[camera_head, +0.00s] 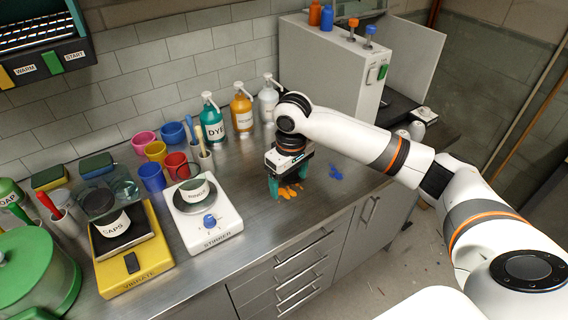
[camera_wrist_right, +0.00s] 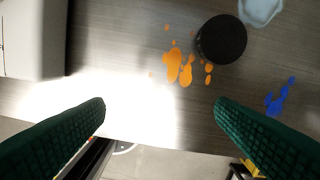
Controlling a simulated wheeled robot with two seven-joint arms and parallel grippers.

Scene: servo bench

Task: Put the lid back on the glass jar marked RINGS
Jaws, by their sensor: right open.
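A small glass jar (camera_head: 196,189) with a white label stands on the dark plate of the white stirrer (camera_head: 212,233); its lettering is too small to read surely, but looks like RINGS. A flat black disc (camera_wrist_right: 221,39), like a lid, lies on the bench beyond the orange splashes in the right wrist view. In the head view my right gripper seems to hide it. My right gripper (camera_head: 288,188) points down over the bench, right of the stirrer. Its green fingers are wide apart and empty, also in the right wrist view (camera_wrist_right: 160,115). My left gripper is out of view.
A pale translucent object (camera_wrist_right: 260,10) is beside the disc, partly cut off. A second jar (camera_head: 115,224), labelled CAPS, stands on the yellow VIBRATE unit (camera_head: 133,275). Pump bottles (camera_head: 242,108) and coloured cups (camera_head: 152,177) line the wall. Blue splashes (camera_head: 336,172) mark otherwise clear bench.

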